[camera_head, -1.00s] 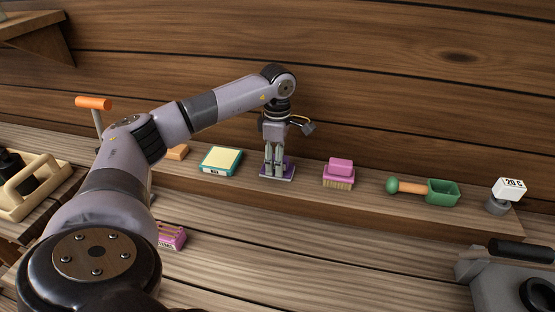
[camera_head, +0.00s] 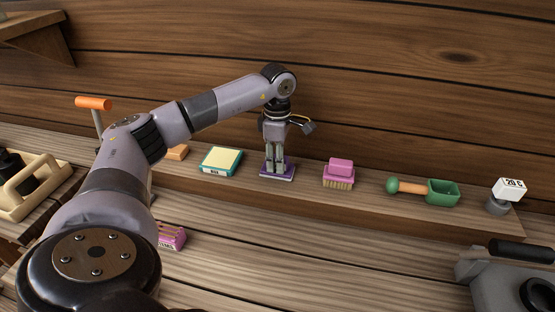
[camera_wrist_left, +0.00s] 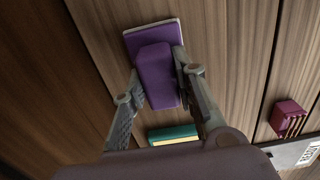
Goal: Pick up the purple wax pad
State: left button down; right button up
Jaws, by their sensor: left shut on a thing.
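The purple wax pad (camera_head: 290,172) sits on the wooden shelf, on its thin pale-edged base. In the left wrist view the purple pad (camera_wrist_left: 155,72) shows a raised block on a flat base. My left gripper (camera_head: 277,172) points down over it from above. In the left wrist view the fingers of my left gripper (camera_wrist_left: 160,85) stand on both sides of the raised block, shut on it. The fingers hide part of the pad in the head view. My right gripper is not in view.
A teal box with a yellow top (camera_head: 221,160) lies left of the pad. A pink brush (camera_head: 339,173) stands to its right, then a green scoop (camera_head: 442,192) and a white-topped weight (camera_head: 508,190). A pink box (camera_head: 171,236) lies lower left. The wooden wall is close behind.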

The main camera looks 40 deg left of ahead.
pick_arm(q)
notch_tip(320, 180, up, 20)
jog(key=p, duration=0.2)
jog(key=shift+p, duration=0.3)
jog(key=c, duration=1.9)
grip_release()
jog(key=c, duration=0.4)
